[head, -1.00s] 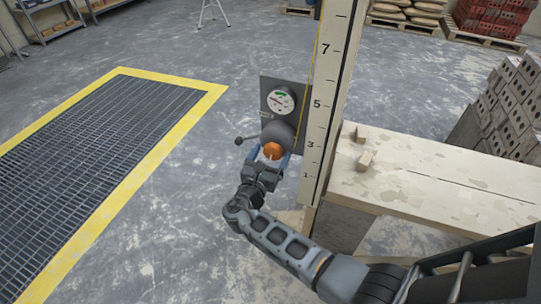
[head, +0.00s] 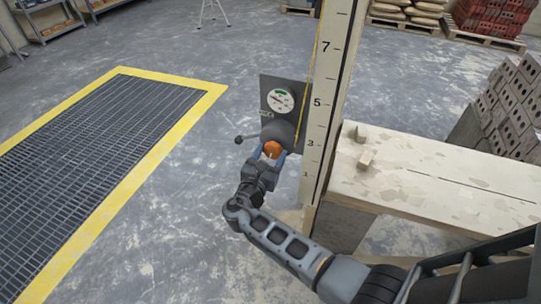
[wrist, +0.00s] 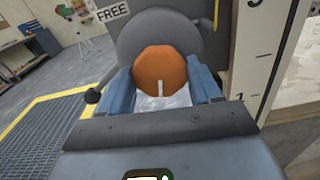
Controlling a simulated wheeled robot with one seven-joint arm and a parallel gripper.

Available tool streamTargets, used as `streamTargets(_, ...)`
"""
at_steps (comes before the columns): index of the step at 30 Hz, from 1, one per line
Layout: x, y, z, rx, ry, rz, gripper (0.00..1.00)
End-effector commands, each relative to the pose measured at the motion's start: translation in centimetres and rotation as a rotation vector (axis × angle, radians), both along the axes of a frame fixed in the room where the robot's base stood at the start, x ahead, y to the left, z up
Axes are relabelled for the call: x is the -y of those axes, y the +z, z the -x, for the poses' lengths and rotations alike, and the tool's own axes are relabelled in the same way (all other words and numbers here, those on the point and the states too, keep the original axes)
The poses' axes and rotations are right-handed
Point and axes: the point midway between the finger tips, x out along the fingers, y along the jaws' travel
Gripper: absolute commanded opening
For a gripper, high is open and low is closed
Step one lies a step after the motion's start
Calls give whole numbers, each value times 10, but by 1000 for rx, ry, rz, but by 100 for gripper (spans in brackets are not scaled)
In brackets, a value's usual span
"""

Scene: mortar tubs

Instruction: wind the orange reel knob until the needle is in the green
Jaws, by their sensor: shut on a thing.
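The orange reel knob (head: 272,149) sits on the front of a grey round reel (head: 279,131) below a dial. My gripper (head: 270,158) is shut on the knob. In the wrist view the blue fingers (wrist: 160,88) stand on both sides of the orange knob (wrist: 160,68), which has a pale mark at its bottom. The white dial (head: 281,101) has a green band near its top. Its dark-red needle is too small to read exactly, but it appears to lie outside the green. A dark lever with a ball end (head: 239,140) sticks out left of the reel.
A tall numbered board (head: 329,100) stands right beside the reel, with a yellow line running along it. A yellow-edged floor grate (head: 95,150) lies left. A "FREE" label (wrist: 113,11) shows beside the reel.

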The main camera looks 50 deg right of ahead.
Motion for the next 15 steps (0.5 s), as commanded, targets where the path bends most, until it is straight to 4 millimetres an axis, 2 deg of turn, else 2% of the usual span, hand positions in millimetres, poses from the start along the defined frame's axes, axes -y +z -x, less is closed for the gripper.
streamTargets(15, 0, -5, 0, 402, 1, -145, 33)
